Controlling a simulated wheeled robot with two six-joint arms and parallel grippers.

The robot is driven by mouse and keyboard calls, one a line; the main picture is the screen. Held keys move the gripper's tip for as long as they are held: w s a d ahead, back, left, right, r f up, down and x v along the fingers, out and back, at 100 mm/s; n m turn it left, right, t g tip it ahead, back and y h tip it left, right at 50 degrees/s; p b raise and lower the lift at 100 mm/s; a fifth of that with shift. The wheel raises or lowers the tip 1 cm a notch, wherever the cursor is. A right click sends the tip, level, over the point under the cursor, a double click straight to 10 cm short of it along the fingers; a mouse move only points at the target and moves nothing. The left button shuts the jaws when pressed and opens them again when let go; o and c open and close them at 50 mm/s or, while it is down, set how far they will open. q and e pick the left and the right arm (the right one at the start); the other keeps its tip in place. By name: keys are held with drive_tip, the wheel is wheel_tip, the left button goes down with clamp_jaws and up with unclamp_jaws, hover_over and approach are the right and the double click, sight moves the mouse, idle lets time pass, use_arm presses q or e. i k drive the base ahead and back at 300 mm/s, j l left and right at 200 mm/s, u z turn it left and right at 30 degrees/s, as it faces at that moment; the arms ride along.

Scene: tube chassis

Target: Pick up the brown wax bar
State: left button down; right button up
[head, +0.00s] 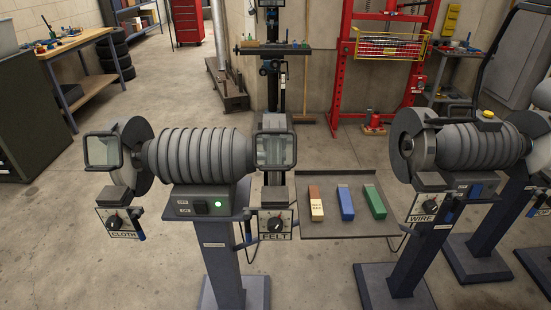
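The brown wax bar (314,194) lies on a dark grey tray (318,231) between the two grinding machines. Its upper part is brown and its near end is pale cream with small dark lettering, too small to read. It is the leftmost of three bars, with a gap between it and the blue bar (346,204). The green bar (375,203) lies further right on the same tray. Neither of my grippers is in view.
A grinder (200,156) with CLOTH and FELT dials stands left of the tray. A WIRE-labelled machine (470,145) stands right. Their pedestals flank the tray. A red press frame (340,75) and a workbench (90,80) are behind. Open concrete floor lies between.

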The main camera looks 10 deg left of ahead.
sight(316, 211)
drive_tip(key=i+l+u, duration=0.1)
drive_tip(key=l+u, duration=0.15)
drive_tip(key=l, duration=0.5)
drive_tip(key=l+u, duration=0.25)
drive_tip(key=l, duration=0.55)
